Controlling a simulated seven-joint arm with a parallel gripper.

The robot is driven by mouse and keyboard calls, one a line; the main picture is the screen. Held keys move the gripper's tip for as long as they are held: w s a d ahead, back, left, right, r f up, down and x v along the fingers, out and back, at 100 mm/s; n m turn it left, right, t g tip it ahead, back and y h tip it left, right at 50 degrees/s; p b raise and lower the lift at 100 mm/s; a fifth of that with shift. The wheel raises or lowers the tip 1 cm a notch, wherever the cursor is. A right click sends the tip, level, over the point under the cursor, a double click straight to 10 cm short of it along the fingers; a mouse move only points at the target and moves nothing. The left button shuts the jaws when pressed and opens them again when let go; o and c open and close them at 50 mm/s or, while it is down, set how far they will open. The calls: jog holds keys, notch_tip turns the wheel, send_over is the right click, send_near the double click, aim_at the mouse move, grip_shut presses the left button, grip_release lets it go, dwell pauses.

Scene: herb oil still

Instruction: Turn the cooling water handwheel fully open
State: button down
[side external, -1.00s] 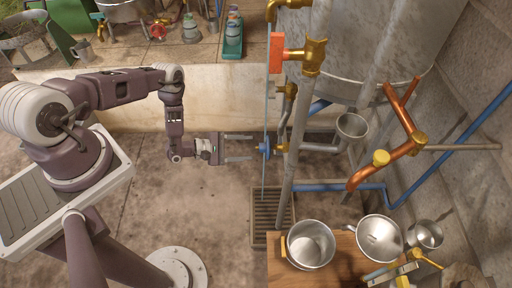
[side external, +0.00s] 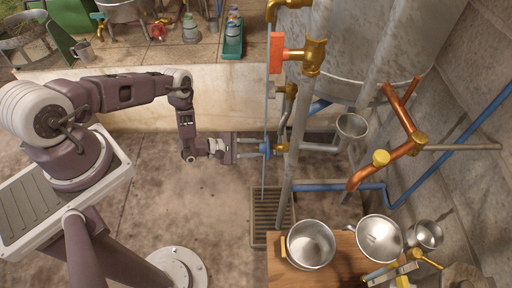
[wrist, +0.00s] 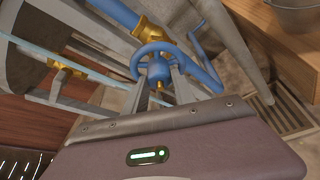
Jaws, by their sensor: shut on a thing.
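The blue handwheel (side external: 265,149) is mounted on a brass valve at the left side of the still, low behind a thin upright pipe. In the wrist view the blue handwheel (wrist: 163,48) shows as a ring with a hub and a small brass tip in its middle. My gripper (side external: 259,148) reaches it level from the left. Its two fingers are shut on the wheel, one on each side of the hub; they also show in the wrist view (wrist: 160,85). The exact contact points are too small to tell.
A thin upright pipe (side external: 265,105) runs close by the wheel, and a thick grey post (side external: 296,140) stands to its right. A floor grate (side external: 262,228) lies below. A wooden table (side external: 345,272) with metal pots is at lower right. The floor left of the wheel is clear.

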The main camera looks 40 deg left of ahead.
jog(key=n+g+h, duration=0.1)
jog(key=n, duration=0.2)
jog(key=n+g+h, duration=0.2)
jog(key=n, duration=0.1)
jog(key=n+g+h, duration=0.1)
jog(key=n, duration=0.2)
jog(key=shift+w+a+g+h, duration=0.15)
jog(key=shift+w+g+h, duration=0.05)
jog(key=shift+g+h, duration=0.1)
dwell(0.5)
jog(key=shift+r, duration=0.1)
dwell(0.4)
jog(key=c, duration=1)
grip_release()
jog(key=shift+c, duration=0.2)
